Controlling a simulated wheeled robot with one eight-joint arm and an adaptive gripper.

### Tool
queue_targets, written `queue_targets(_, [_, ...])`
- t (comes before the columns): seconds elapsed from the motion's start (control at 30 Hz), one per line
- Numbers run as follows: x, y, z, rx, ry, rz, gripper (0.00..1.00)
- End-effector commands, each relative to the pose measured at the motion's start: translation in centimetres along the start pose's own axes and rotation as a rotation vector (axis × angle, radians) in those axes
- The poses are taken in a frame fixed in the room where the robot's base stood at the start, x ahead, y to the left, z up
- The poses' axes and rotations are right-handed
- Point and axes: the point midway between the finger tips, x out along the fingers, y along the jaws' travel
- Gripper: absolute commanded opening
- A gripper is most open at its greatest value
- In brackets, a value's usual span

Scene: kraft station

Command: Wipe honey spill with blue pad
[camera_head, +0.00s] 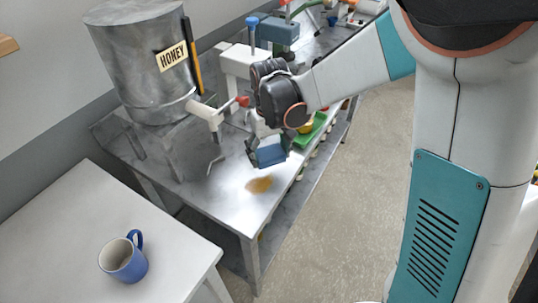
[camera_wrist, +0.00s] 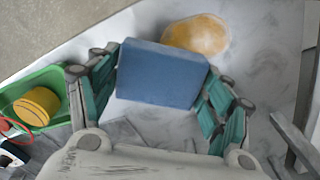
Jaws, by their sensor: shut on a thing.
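The honey spill (camera_head: 260,184) is an amber-brown patch on the metal table, near its front right corner. It also shows in the wrist view (camera_wrist: 197,36), just beyond the pad and partly covered by it. The blue pad (camera_head: 270,153) is a flat block, seen large in the wrist view (camera_wrist: 160,74). My gripper (camera_head: 266,147) is shut on the pad, with its teal fingers on both sides of it in the wrist view (camera_wrist: 158,92). The pad appears above the table, behind the spill in the head view; I cannot tell its exact height.
A metal honey drum (camera_head: 143,65) with a tap stands on the table (camera_head: 226,212) to the left. A green tray (camera_head: 310,132) with a yellow item is at the table's right edge. A blue mug (camera_head: 122,260) stands on a white table (camera_head: 65,225) at front left.

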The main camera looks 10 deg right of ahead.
Motion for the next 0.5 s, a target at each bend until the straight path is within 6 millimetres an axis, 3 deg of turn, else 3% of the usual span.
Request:
queue_targets(0.2, [-2.1,0.2,-0.3,0.001,0.0,0.0,0.43])
queue_targets(0.5, [-2.4,0.2,-0.4,0.001,0.0,0.0,0.43])
